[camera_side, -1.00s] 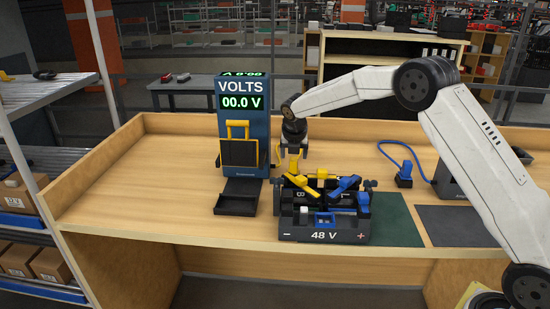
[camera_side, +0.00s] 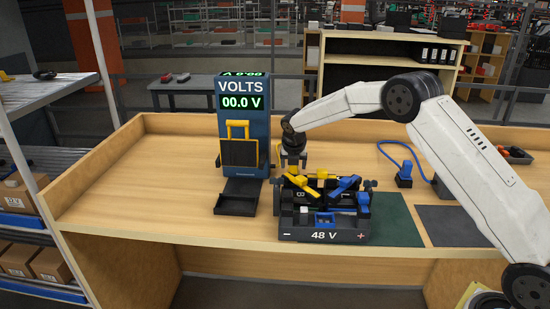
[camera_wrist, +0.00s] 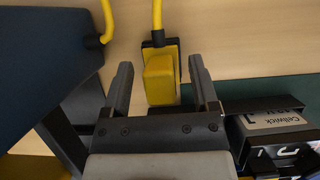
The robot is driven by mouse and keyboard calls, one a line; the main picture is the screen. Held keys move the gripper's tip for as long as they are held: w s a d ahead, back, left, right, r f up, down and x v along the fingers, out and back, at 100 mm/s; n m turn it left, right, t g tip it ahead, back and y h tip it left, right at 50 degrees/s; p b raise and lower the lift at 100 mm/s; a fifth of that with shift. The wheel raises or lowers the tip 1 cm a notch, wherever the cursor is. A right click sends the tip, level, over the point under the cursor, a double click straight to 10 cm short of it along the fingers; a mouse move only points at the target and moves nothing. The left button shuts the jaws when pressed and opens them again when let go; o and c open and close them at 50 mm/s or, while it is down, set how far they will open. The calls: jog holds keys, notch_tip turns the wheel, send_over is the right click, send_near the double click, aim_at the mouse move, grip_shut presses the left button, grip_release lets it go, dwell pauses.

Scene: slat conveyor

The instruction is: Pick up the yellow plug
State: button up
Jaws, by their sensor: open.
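The yellow plug (camera_wrist: 160,80) is a block with a dark collar and a yellow cable at its top, in the wrist view. My gripper (camera_wrist: 160,68) is open, with one finger on each side of the plug and visible gaps between. In the side view my gripper (camera_side: 293,164) points down just above the back left of the black 48 V battery unit (camera_side: 325,236). Yellow parts (camera_side: 296,181) show just below the fingers there; the plug is partly hidden by the gripper.
A blue VOLTS meter (camera_side: 244,124) reading 00.0 V stands left of my gripper. Yellow and blue levers (camera_side: 345,187) sit on the battery unit. A blue plug (camera_side: 404,176) with its cable stands to the right. The bench's left part is clear.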

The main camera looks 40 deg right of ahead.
grip_shut()
jog(key=shift+r, duration=0.1)
jog(key=shift+r, duration=0.7)
jog(key=shift+s+a+r, duration=0.35)
jog(key=shift+s+r, duration=1.55)
jog(key=shift+s, duration=0.4)
jog(key=shift+s+a+r, duration=0.4)
jog(key=shift+s+r, duration=1.5)
jog(key=shift+s, duration=0.45)
jog(key=shift+s+a+r, duration=0.35)
jog(key=shift+s+r, duration=1.55)
jog(key=shift+s, duration=0.4)
jog(key=shift+m, duration=0.3)
